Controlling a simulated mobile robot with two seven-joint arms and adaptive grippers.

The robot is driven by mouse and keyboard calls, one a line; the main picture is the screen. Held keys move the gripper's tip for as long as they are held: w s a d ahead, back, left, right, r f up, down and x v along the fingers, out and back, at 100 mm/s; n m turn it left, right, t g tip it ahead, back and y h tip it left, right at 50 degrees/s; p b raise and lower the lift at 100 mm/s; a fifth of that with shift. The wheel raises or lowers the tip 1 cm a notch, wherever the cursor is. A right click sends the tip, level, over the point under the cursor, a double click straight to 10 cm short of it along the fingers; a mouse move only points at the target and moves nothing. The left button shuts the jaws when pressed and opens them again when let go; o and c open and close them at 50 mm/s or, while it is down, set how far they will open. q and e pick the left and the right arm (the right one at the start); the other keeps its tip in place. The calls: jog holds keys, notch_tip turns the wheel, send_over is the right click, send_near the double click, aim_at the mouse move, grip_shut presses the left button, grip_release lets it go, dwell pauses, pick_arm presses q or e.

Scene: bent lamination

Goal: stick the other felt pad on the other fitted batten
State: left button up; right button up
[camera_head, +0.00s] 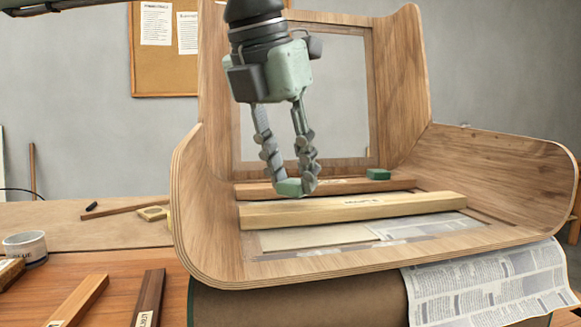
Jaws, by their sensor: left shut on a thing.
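My left gripper (295,185) hangs down in the middle of the bent plywood shell (215,190). It is shut on a green felt pad (287,188). A light batten (350,208) lies across the shell floor at the front, and a darker reddish batten (340,186) lies behind it. A second green felt pad (378,174) sits on the darker batten toward its right end. The held pad is at the left part of the battens, in front of the darker one in the picture. I cannot tell whether it touches either batten. My right gripper is out of view.
The shell rests on a dark rounded support (295,307) with newspaper (490,285) over its right side. Loose wood strips (150,298) and a tin (25,247) are on the bench at left. The shell's curved sides rise left and right.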

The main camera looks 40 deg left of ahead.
pick_arm(q)
jog(key=shift+w+f, duration=0.15)
jog(key=shift+f, duration=0.05)
jog(key=shift+f, duration=0.15)
dwell(0.3)
jog(key=shift+f+b, duration=0.1)
jog(key=shift+b, duration=0.25)
jog(key=shift+f, duration=0.1)
jog(key=shift+f+b, duration=0.4)
jog(key=shift+b, duration=0.1)
dwell(0.8)
jog(key=o, duration=1)
jog(key=shift+c, duration=0.2)
